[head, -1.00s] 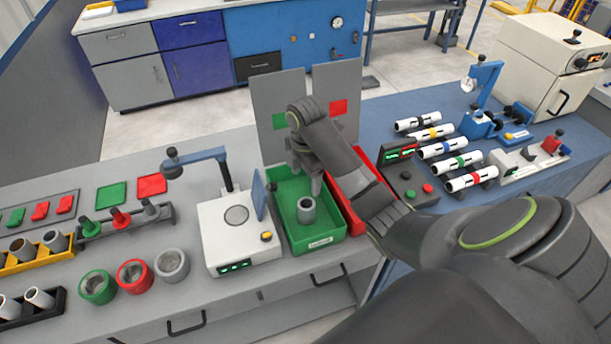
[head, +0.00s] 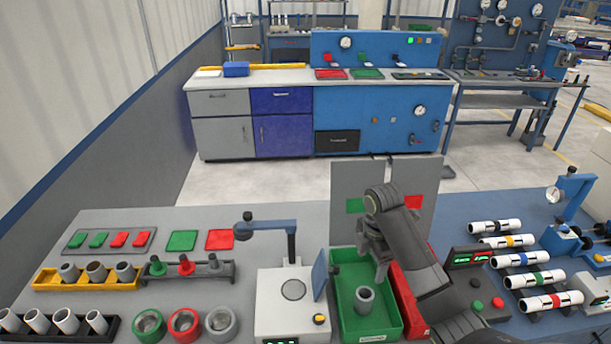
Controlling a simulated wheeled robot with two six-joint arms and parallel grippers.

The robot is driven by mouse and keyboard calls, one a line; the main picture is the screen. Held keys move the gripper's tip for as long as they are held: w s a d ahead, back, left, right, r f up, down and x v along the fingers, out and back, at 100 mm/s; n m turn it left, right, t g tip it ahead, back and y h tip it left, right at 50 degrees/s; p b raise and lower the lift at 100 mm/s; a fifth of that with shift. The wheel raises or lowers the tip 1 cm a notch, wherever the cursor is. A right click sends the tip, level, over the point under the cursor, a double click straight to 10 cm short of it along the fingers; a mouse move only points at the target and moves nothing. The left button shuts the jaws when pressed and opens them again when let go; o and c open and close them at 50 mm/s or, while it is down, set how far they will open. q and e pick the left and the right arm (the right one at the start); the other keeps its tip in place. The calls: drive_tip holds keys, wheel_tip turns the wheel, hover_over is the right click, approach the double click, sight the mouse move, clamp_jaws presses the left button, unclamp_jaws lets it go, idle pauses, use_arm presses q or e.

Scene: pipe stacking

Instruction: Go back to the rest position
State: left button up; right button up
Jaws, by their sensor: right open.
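My right gripper (head: 379,262) is open, pointing down over the back part of the green bin (head: 345,322). A short grey pipe piece (head: 364,299) stands in that bin, in front of the gripper and apart from it as far as I can tell. My right arm comes in from the bottom right and partly hides the red bin (head: 404,303) beside the green one. My left gripper is not in the head view.
A white tester with a blue arm (head: 292,290) stands left of the green bin. Further left are ringed cups (head: 183,322), a peg rack (head: 190,270) and pipe trays (head: 85,277). Banded white pipes (head: 520,259) lie at the right.

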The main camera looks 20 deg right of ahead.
drive_tip(key=s+a+f+m+t, duration=0.1)
drive_tip(key=s+f+m, duration=0.3)
drive_tip(key=s, duration=0.3)
drive_tip(key=s+a+f+m+t, duration=0.1)
drive_tip(key=s+f+m, duration=0.3)
drive_tip(key=s, duration=0.3)
drive_tip(key=s+r+m+t+h, duration=0.1)
drive_tip(key=s+r+m, duration=0.1)
drive_tip(key=s+m, duration=0.45)
drive_tip(key=s+r+m+t+h, duration=0.15)
drive_tip(key=s+m, duration=0.25)
drive_tip(key=s, duration=0.5)
wheel_tip(320, 180, down, 29)
drive_tip(key=d+g+y+b, duration=0.1)
drive_tip(key=g+b, duration=0.1)
drive_tip(key=b, duration=0.3)
drive_tip(key=s+a+f+g+b, duration=0.1)
drive_tip(key=s+f+b, duration=0.2)
drive_tip(key=s+f, duration=1.2)
wheel_tip(320, 180, down, 4)
drive_tip(key=shift+s+f, duration=0.25)
drive_tip(key=shift+s, duration=0.1)
